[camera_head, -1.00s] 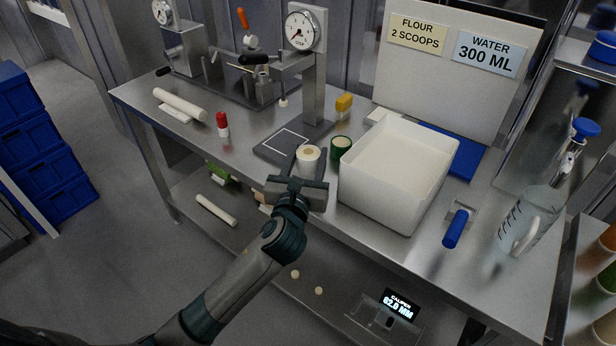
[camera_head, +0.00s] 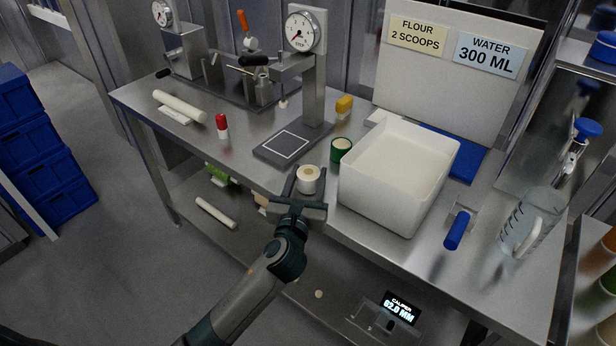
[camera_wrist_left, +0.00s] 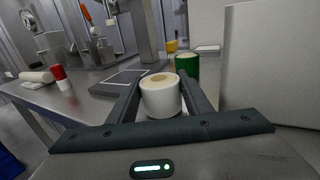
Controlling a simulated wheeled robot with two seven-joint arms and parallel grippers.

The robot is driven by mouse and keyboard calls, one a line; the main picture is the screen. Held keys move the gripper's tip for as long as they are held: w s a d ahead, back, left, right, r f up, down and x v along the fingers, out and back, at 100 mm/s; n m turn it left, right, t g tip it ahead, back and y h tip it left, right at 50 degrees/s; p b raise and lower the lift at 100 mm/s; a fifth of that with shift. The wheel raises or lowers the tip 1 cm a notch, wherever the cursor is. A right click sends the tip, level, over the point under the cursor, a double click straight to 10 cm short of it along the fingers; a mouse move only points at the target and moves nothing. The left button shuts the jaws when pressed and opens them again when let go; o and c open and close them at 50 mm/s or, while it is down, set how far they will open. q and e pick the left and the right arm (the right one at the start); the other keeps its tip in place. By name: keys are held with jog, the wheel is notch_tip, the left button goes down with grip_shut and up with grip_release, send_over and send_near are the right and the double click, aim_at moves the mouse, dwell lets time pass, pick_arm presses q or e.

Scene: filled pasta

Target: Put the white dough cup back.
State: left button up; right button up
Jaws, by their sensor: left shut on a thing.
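The white dough cup (camera_head: 308,178) has a tan top and stands upright between the fingers of my left gripper (camera_head: 307,176). The gripper is shut on it near the front edge of the steel table, left of the large white bin. In the left wrist view the white dough cup (camera_wrist_left: 161,97) sits between the two dark fingers (camera_wrist_left: 160,95). Whether its base touches the table is hard to tell. Behind it stands a green cup (camera_head: 341,148) with a pale top. My right gripper is not in view.
A dark plate with a white square outline (camera_head: 285,146) lies under the dial gauge (camera_head: 301,31). The white bin (camera_head: 385,200) stands close on the right.

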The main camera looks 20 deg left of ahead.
pick_arm(q)
jog(key=shift+f, duration=0.1)
jog(key=o, duration=1.2)
jog(key=shift+o, duration=0.2)
